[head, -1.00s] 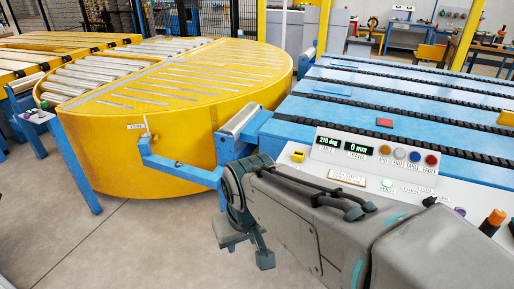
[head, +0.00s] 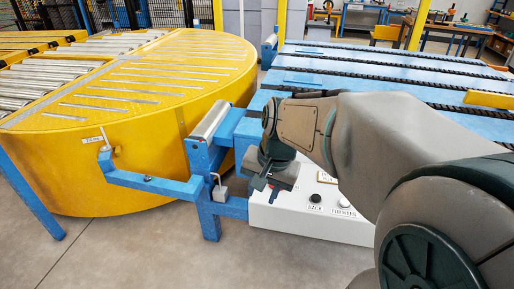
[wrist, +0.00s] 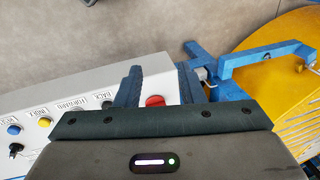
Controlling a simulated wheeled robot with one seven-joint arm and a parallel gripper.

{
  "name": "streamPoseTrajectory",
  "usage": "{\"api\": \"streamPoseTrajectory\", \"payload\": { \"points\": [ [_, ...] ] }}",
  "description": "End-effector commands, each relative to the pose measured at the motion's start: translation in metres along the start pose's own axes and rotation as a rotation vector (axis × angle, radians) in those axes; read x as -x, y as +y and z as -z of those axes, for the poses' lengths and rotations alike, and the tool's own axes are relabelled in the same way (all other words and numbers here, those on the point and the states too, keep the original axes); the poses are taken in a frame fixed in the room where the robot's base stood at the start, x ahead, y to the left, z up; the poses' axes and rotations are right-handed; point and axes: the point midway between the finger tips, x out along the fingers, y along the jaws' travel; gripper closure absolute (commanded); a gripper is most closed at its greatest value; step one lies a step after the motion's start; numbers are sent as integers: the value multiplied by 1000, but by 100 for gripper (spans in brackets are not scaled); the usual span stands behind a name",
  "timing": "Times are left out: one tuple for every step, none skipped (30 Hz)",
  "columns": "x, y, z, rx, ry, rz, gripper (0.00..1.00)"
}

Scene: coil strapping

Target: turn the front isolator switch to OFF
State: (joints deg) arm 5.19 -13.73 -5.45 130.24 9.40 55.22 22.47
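A red knob (wrist: 155,101), which looks like the isolator switch, sits at the end of the white control panel (wrist: 75,105) in the wrist view. Its label and handle angle cannot be read. My gripper (wrist: 160,76) is open, with one finger on either side of the red knob as seen from the wrist; contact cannot be told. In the head view my gripper (head: 262,182) points down at the left end of the white panel (head: 310,222), and a bit of red shows by the fingers.
A blue frame (head: 212,205) with a hanging grey padlock (head: 221,190) stands just left of my gripper. A blue arm (head: 150,183) reaches across the yellow turntable (head: 60,165). Black (head: 315,198) and white push buttons line the panel. The blue chain conveyor (head: 350,65) lies behind.

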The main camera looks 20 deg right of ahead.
Motion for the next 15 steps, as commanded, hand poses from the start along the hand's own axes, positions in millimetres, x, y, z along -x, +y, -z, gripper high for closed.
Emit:
{"api": "streamPoseTrajectory", "payload": {
  "points": [
    [1, 0, 24, -150, -25, 11, 65],
    [1, -1, 36, -239, -40, 19, 65],
    [0, 0, 53, -357, -56, 29, 65],
    [0, 1, 66, -446, -69, 35, 65],
    [-1, 3, 79, -533, -81, 41, 65],
    [-3, 7, 96, -649, -97, 48, 65],
    [-4, 9, 109, -734, -109, 53, 65],
    [-6, 12, 121, -818, -120, 57, 65],
    [-8, 17, 137, -923, -133, 63, 65],
    [-10, 21, 148, -997, -142, 65, 65],
    [-12, 25, 159, -1067, -152, 69, 65],
    [-15, 30, 172, -1153, -162, 72, 65],
    [-17, 34, 181, -1211, -168, 74, 65],
    [-19, 38, 188, -1265, -176, 76, 65],
    [-22, 42, 198, -1327, -184, 77, 65]
  ]
}}
